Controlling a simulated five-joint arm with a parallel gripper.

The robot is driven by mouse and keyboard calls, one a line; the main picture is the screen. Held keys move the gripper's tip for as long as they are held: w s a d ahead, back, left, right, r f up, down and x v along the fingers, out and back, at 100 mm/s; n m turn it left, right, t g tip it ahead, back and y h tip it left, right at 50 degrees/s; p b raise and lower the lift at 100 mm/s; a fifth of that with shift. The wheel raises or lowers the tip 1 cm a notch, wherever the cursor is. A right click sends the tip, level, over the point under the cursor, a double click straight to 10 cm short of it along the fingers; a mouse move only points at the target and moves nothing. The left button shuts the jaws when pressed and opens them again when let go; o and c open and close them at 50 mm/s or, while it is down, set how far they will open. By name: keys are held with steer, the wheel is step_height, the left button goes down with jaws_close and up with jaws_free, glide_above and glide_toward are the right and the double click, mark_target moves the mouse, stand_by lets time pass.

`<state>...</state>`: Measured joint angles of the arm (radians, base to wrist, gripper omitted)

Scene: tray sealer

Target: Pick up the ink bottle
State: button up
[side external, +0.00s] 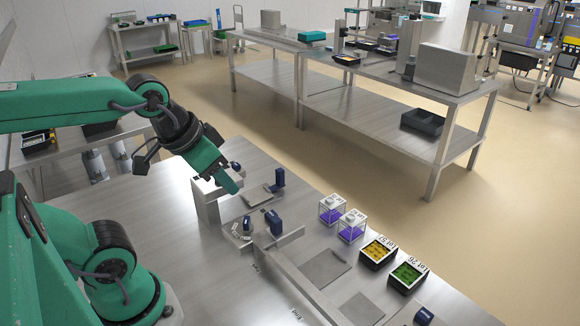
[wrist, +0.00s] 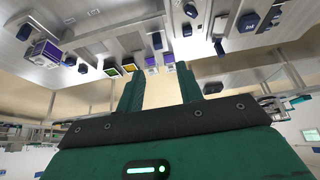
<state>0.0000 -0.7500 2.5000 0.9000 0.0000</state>
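My gripper (side external: 232,186) points down over the left part of the steel work table. In the wrist view my gripper (wrist: 159,72) has its two green fingers apart with nothing between them. Two clear square containers with purple contents and pale tops, one farther (side external: 332,209) and one nearer (side external: 352,226), stand upright to the right of my gripper. Dark blue upright pieces, one behind (side external: 278,179) and one in front (side external: 273,222), are closer to it.
Black trays of yellow pieces (side external: 379,252) and green pieces (side external: 407,275) stand near the table's right edge. A raised metal rail (side external: 300,285) runs along the table. A grey metal block (side external: 209,202) stands by my gripper. The left front of the table is bare.

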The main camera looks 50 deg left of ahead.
steer(key=shift+o, duration=0.2)
steer(key=o, duration=0.6)
steer(key=shift+o, duration=0.2)
